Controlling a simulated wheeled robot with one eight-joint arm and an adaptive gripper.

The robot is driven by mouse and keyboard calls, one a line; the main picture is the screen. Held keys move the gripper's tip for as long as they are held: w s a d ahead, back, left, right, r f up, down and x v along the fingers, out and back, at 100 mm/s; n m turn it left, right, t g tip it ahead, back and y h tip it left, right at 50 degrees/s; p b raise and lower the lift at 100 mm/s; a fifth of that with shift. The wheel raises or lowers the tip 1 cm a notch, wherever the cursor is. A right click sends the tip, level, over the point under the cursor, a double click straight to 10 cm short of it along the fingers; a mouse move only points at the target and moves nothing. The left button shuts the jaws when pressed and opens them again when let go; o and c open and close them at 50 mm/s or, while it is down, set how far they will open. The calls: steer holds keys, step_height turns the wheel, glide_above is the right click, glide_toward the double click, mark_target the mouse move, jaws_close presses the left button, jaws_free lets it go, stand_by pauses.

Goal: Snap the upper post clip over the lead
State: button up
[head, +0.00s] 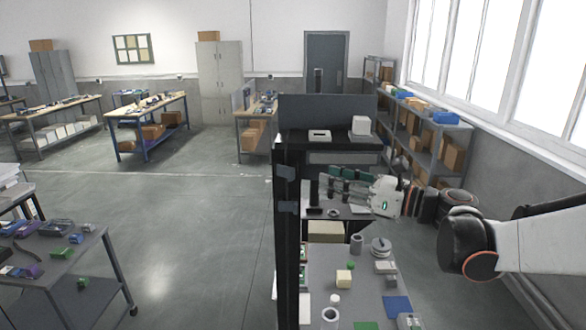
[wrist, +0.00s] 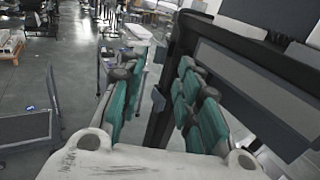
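A dark upright post (head: 290,245) stands in the middle of the head view. Two blue-grey clips stick out from it: the upper post clip (head: 286,172) and a lower clip (head: 287,207). My gripper (head: 324,184) reaches in from the right, just right of the post at about the height between the clips. In the wrist view my gripper (wrist: 155,66) has its teal-padded fingers well apart with nothing held. A small grey-blue clip (wrist: 158,100) on the post (wrist: 165,120) shows between the fingers; which one I cannot tell. I cannot make out the lead.
Behind the post, a bench (head: 345,300) holds blocks, cylinders and coloured pads below my arm. A dark shelf (head: 340,140) sits above it. A side table (head: 50,255) with small parts stands at the left. The floor between is clear.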

mark_target(293, 170)
steer(key=p+x, duration=0.1)
steer(key=x, duration=0.9)
steer(key=shift+w+a+p, duration=0.15)
steer(key=shift+w+p, duration=0.05)
steer(key=shift+p, duration=0.15)
steer(key=shift+c, duration=0.6)
